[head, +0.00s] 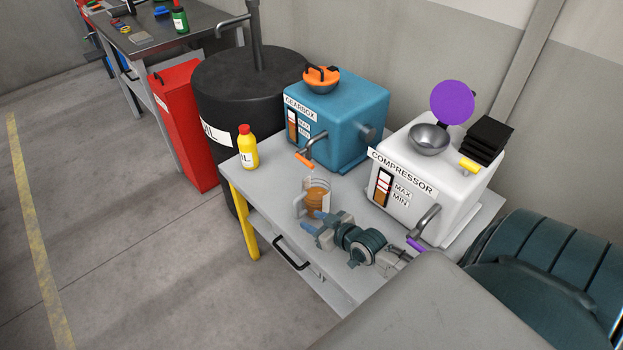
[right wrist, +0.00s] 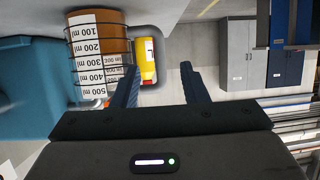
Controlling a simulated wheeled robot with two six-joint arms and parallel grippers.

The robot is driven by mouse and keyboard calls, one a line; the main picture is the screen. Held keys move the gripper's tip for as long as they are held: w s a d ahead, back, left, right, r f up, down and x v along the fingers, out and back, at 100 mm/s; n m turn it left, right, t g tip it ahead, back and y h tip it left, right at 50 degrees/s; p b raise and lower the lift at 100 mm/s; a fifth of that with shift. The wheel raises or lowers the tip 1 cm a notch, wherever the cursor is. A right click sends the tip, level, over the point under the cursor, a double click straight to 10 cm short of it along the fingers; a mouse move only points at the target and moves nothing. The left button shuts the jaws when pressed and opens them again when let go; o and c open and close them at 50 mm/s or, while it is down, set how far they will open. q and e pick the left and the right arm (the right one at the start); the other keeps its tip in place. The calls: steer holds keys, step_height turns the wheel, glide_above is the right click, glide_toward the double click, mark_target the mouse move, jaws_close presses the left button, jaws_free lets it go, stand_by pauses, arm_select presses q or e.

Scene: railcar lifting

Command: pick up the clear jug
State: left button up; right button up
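The clear jug (head: 316,199) stands on the grey table, with amber-brown liquid in it. My right gripper (head: 316,228) is in front of the jug, low over the table. In the right wrist view, which is upside down, the jug (right wrist: 97,48) shows its ml scale at the left. One fingertip overlaps the jug's edge; I cannot tell if they touch. My right gripper (right wrist: 160,85) is open, with a gap between its fingers. The jug lies mostly outside that gap. My left gripper is not in view.
A yellow oil bottle (head: 247,148) stands at the table's left corner. The blue gearbox (head: 349,117) and white compressor (head: 431,180) stand behind and to the right. A black oil drum (head: 245,95) and a red cabinet (head: 183,125) stand beyond. The table's front left is clear.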

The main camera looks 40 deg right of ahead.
mark_target(298, 214)
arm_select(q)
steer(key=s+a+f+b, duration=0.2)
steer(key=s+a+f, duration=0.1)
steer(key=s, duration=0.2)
arm_select(e)
steer(key=x, duration=0.3)
steer(key=shift+a, duration=0.3)
steer(key=shift+w+d+f, duration=0.1)
steer(key=shift+w+f, duration=0.15)
steer(key=b+x, duration=0.2)
steer(key=shift+w+f, duration=0.15)
steer(key=shift+w, duration=0.1)
steer(key=shift+b+x, duration=0.8)
steer(key=shift+x, duration=0.25)
steer(key=shift+w+d, duration=0.1)
steer(key=shift+w, duration=0.1)
steer(key=shift+c, duration=0.2)
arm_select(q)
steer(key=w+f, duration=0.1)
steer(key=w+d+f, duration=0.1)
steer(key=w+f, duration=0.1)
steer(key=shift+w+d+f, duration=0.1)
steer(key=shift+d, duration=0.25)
arm_select(e)
jaws_close()
